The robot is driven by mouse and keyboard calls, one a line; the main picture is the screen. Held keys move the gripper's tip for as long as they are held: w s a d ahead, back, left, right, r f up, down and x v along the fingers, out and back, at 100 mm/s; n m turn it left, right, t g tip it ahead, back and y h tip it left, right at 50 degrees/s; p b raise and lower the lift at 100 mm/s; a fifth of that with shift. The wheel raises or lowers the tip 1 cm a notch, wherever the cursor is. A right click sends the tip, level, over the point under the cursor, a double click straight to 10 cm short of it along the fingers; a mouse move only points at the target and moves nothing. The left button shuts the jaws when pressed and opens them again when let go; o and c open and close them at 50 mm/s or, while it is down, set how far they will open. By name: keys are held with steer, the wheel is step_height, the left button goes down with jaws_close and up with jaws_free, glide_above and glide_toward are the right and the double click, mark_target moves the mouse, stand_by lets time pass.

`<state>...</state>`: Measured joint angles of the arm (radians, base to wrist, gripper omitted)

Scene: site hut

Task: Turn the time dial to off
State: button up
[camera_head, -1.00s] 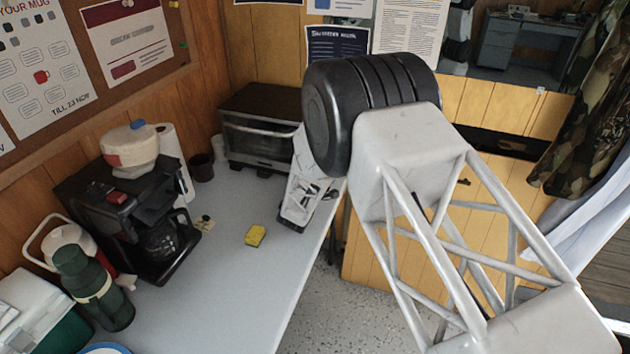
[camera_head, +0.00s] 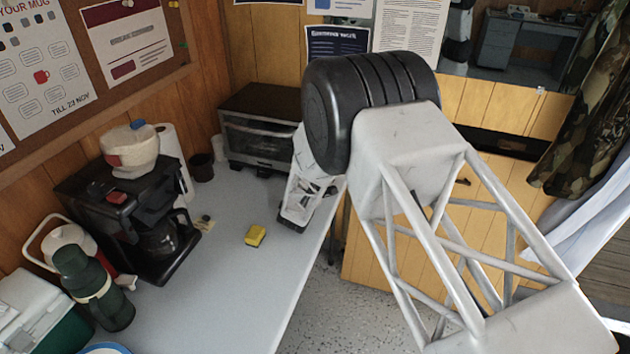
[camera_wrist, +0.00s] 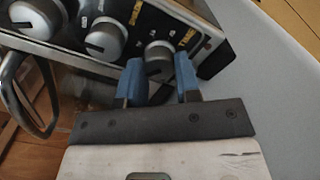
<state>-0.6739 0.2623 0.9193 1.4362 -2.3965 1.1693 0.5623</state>
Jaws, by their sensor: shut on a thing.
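The toaster oven (camera_head: 262,128) stands at the back of the table; my arm hides its dial side in the head view. In the wrist view its panel shows several silver dials with yellow label strips. My gripper (camera_wrist: 160,78) has its two blue fingers on either side of the end dial, which I take for the time dial (camera_wrist: 158,56), and is shut on it. The dial's face shows just past the fingertips. Its pointer setting is too small to read.
Another dial (camera_wrist: 104,38) sits close to the left of my fingers, and the oven door handle (camera_wrist: 28,105) is further left. A yellow sponge (camera_head: 255,235) lies on the table (camera_head: 235,290). A coffee maker (camera_head: 130,215) stands at the left. The table front is mostly clear.

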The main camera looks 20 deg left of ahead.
steer(key=n, duration=0.4)
steer(key=shift+n, duration=1.6)
steer(key=o, duration=0.6)
steer(key=shift+o, duration=0.2)
steer(key=shift+s, duration=3.9)
